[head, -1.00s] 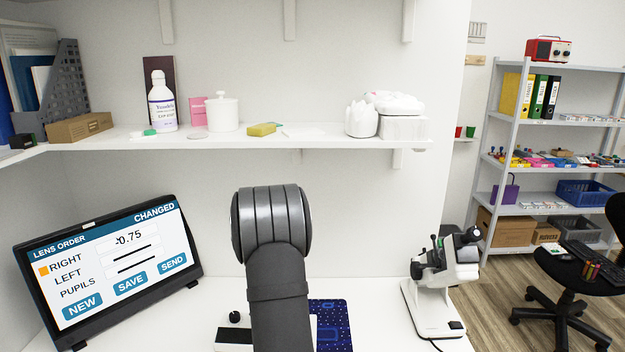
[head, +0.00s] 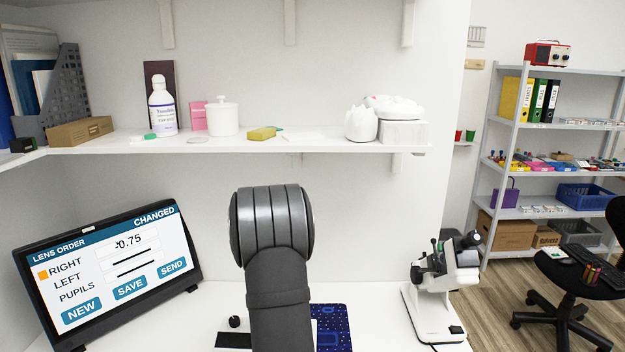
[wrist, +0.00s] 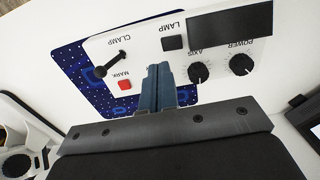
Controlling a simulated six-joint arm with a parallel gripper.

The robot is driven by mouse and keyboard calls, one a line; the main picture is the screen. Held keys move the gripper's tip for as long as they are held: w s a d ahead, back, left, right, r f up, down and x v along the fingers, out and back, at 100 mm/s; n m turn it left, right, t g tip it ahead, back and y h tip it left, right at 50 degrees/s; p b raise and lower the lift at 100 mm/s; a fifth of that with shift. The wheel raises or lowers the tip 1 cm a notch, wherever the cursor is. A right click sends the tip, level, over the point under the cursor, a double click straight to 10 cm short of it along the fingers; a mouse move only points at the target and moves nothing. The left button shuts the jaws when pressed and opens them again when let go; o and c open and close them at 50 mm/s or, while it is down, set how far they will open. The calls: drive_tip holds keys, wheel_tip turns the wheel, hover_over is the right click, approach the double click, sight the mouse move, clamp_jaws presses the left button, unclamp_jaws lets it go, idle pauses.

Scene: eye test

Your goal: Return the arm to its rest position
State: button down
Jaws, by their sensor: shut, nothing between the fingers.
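My gripper (wrist: 160,88) shows in the wrist view with its two blue-grey fingers shut together and nothing between them. It is over a white control panel (wrist: 215,62) marked LAMP, AXIS, POWER, CLAMP and MARK; I cannot tell how far above it. In the head view my dark grey arm (head: 275,230) rises in the middle of the desk, and its own links hide the gripper.
A blue patterned mat (head: 333,325) lies on the desk. A tilted order screen (head: 115,262) stands at left, a white lens instrument (head: 440,290) at right. A wall shelf (head: 290,148) with bottle, jar and boxes runs behind and above my arm.

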wheel_tip(320, 180, down, 6)
drive_tip(key=shift+f, duration=0.1)
idle(0.5)
wheel_tip(320, 180, up, 13)
drive_tip(key=a, duration=0.1)
idle(1.2)
drive_tip(key=shift+a, duration=0.1)
